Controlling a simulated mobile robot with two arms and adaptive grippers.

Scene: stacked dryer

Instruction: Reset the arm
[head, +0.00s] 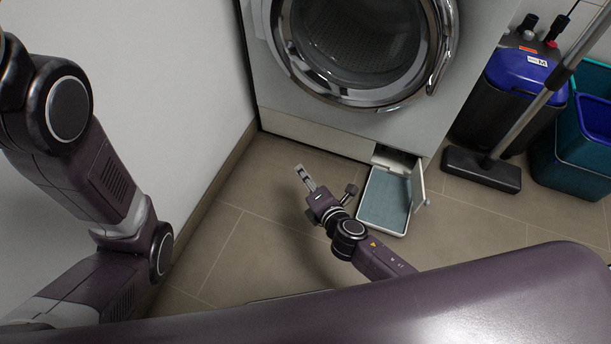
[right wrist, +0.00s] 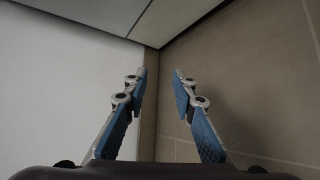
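My right arm (head: 375,262) reaches in over the floor from the lower right in the head view. Its gripper (head: 303,176) is above the tiles, left of the dryer's pulled-out lower drawer (head: 384,198), and points towards the dryer's lower left. In the right wrist view the two blue-padded fingers (right wrist: 161,90) stand apart with nothing between them. My left arm (head: 75,190) is folded along the left side of the head view. Its gripper is out of the picture.
The dryer (head: 310,138) has its round door (head: 365,45) closed and a small flap (head: 418,184) open beside the drawer. A floor brush (head: 482,168), a blue-lidded vacuum (head: 515,85) and teal bins (head: 575,150) stand right. A white wall (head: 170,80) is left. Floor between wall and drawer is clear.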

